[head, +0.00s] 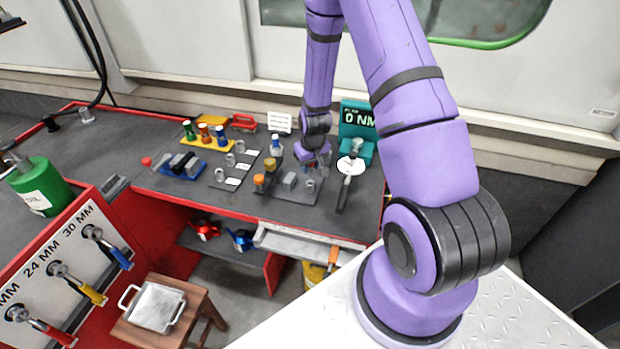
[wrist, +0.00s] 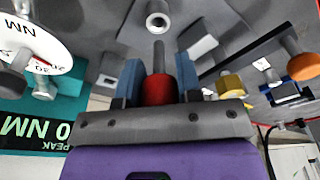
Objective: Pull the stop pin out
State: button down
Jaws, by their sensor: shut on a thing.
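The stop pin (wrist: 160,88) has a red knob and a thin grey shaft. My gripper (wrist: 160,76) is shut on the red knob, with one blue finger on each side of it. The shaft points away from my wrist, toward a round metal socket (wrist: 158,18) with a dark hole. In the picture a small gap shows between the shaft's end and the socket, so the shaft looks clear of the hole. In the head view my gripper (head: 318,157) is low over the back of the dark bench; the pin cannot be made out there.
A teal torque gauge (head: 358,128) reading 0 NM stands just right of my gripper, with a torque wrench (head: 344,190) in front. A dark plate (head: 296,190) with sockets and an orange-topped part lies left. A yellow rack (head: 220,144) stands farther left.

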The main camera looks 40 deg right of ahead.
jog(key=shift+r, duration=1.45)
